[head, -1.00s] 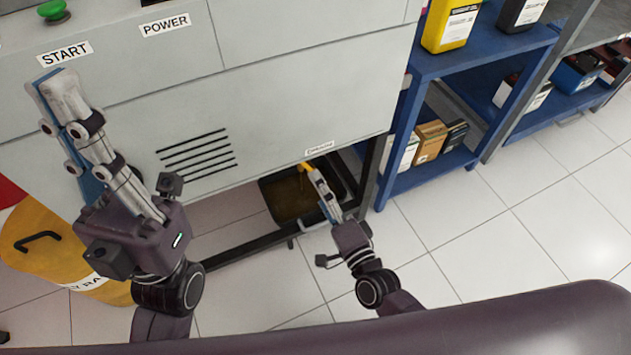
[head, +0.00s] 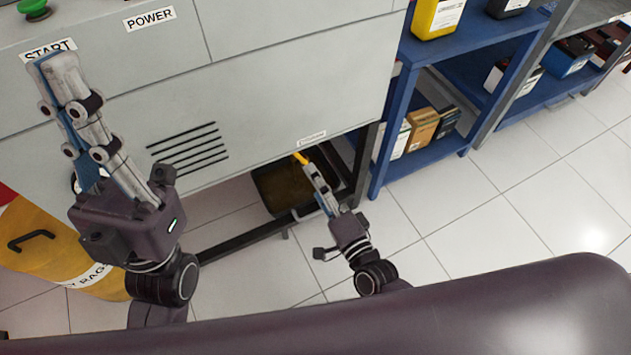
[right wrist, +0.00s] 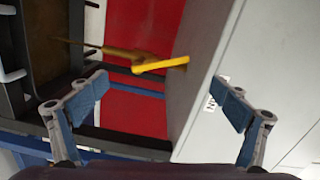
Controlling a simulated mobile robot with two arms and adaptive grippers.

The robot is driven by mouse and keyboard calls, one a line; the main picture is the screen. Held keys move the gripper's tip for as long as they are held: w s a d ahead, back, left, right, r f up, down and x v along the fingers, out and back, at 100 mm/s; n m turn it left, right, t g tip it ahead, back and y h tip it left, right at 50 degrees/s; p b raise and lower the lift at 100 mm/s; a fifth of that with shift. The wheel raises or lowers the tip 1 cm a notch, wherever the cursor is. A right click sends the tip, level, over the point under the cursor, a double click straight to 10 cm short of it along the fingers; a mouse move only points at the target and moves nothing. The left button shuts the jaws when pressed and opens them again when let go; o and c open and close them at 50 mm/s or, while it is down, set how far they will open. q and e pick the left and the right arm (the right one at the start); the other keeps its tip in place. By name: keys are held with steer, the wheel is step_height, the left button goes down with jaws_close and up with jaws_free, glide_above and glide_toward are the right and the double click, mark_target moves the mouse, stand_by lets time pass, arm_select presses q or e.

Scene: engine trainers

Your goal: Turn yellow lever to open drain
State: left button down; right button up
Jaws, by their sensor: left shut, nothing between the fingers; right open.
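The yellow lever (head: 300,158) sits under the lower edge of the grey cabinet, above a dark drain pan (head: 272,190). In the right wrist view the yellow lever (right wrist: 160,64) is on a brass valve (right wrist: 122,53). A thin brownish strand runs from the valve toward the pan (right wrist: 62,62); I cannot tell whether it is pipe or fluid. My right gripper (head: 310,172) is just below the lever; it is open, and in the wrist view the lever lies ahead, between its spread fingers (right wrist: 165,92). My left gripper (head: 55,65) is shut and empty before the cabinet front.
The grey cabinet (head: 285,90) fills the upper left. A dark frame bar (head: 245,238) runs low in front of the pan. A blue shelf (head: 425,160) with bottles and boxes stands right. A yellow bin (head: 60,250) is at left. Tiled floor (head: 510,220) is clear at right.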

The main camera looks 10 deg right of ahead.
steer(key=v, duration=1.2)
steer(key=shift+c, duration=0.7)
